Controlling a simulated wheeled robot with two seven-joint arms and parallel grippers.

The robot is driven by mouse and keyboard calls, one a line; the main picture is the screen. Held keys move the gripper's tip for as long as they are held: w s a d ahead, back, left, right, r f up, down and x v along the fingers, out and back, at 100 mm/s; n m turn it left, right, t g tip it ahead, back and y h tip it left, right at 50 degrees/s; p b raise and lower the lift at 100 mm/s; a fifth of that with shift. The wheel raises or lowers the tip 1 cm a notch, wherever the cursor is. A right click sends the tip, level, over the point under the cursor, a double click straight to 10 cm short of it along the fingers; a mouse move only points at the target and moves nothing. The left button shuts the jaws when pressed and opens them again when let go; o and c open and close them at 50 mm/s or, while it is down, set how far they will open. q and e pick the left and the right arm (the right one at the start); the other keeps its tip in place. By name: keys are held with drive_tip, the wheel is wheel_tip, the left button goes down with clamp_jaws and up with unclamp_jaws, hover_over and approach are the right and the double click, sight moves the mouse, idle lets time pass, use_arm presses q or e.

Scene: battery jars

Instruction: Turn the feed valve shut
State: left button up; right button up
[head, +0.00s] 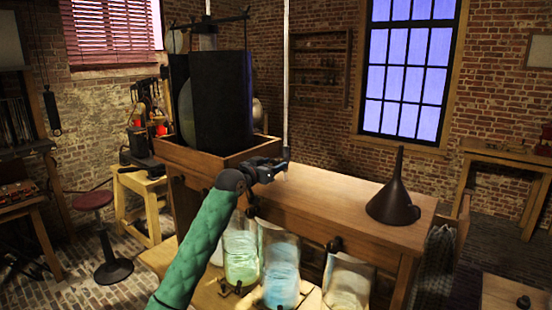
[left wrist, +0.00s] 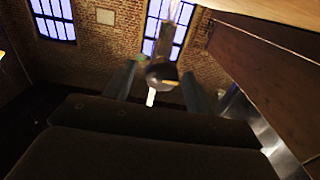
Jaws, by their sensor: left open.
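My left gripper (head: 280,165) reaches in at the front edge of the wooden bench, at the lower end of a thin upright pale pipe (head: 286,80). In the left wrist view its two fingers (left wrist: 160,88) are open. A dark rounded fitting with a small bright part, probably the feed valve (left wrist: 161,73), shows between them. I cannot tell whether the fingers touch it. A clear tube (left wrist: 175,12) rises behind it. In the head view the gripper mostly hides this fitting, and its handle angle is unclear. My right gripper is not in view.
Glass jars stand below the bench: a greenish one (head: 241,258), a blue one (head: 281,272) and a pale one (head: 347,287). Dark taps (head: 335,244) stick out of the bench front. A dark funnel (head: 393,203) stands on the bench top, right of a black-panelled box (head: 212,100).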

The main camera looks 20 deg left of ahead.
use_arm(q)
drive_tip(key=shift+w+d+r, duration=0.1)
drive_tip(key=shift+w, duration=0.4)
drive_tip(key=shift+w+p, duration=0.15)
drive_tip(key=shift+p, duration=0.2)
drive_tip(key=shift+w+d, duration=0.1)
drive_tip(key=shift+w, duration=0.05)
drive_tip(key=c, duration=0.9)
drive_tip(key=shift+c, duration=0.2)
